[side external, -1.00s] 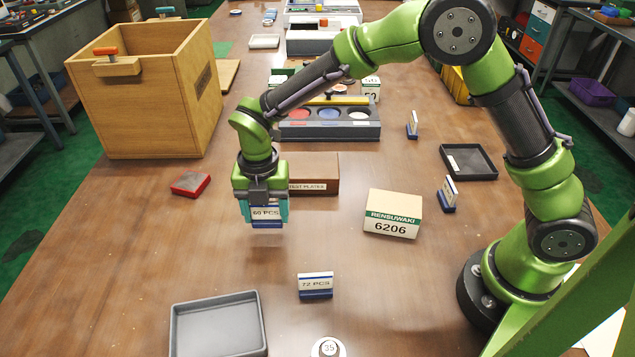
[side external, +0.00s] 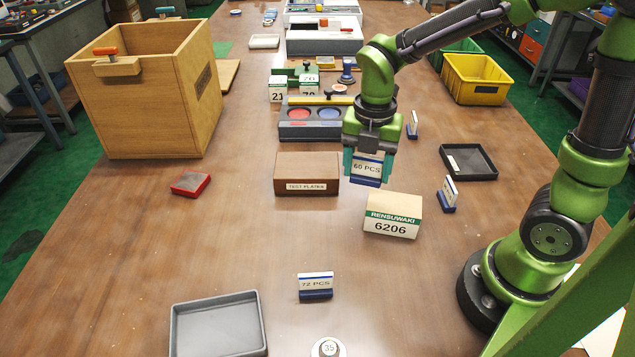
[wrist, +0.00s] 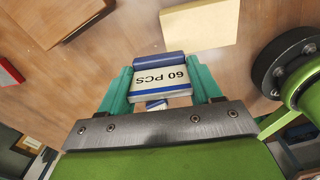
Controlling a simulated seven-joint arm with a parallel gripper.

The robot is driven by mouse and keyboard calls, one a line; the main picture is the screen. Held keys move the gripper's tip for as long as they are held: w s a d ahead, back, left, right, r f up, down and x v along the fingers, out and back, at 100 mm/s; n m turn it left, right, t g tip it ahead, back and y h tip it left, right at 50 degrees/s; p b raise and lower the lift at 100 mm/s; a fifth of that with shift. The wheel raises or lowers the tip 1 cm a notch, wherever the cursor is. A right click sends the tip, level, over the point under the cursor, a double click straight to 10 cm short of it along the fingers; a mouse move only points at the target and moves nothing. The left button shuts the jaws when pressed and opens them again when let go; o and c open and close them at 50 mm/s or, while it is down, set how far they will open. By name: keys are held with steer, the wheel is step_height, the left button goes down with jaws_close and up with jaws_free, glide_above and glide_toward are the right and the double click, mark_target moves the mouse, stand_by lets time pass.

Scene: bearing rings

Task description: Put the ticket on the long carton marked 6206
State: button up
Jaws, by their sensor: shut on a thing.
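My gripper (side external: 368,168) is shut on a ticket (side external: 367,168) reading "60 PCS", white with a blue base. It holds the ticket upright in the air, just behind and a little left of the long carton (side external: 392,216). The carton is cream with a green band, marked "RENSUWAKI 6206", and its top is bare. In the wrist view the ticket (wrist: 161,80) sits between the teal fingers, and the carton (wrist: 199,23) shows beyond it as a pale block at the top.
A brown "TEST PLATES" box (side external: 307,174) stands left of the carton. Another ticket (side external: 447,194) stands close on its right, and a "72 PCS" ticket (side external: 315,286) stands in front. A black tray (side external: 468,161), grey tray (side external: 216,326) and red pad (side external: 191,184) lie around.

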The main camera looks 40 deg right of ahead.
step_height(320, 180, up, 3)
steer(key=m, duration=0.1)
glide_above(395, 203)
step_height(395, 203, down, 3)
steer(key=shift+f, duration=2.55)
steer(key=o, duration=1.1)
steer(key=shift+f, duration=0.15)
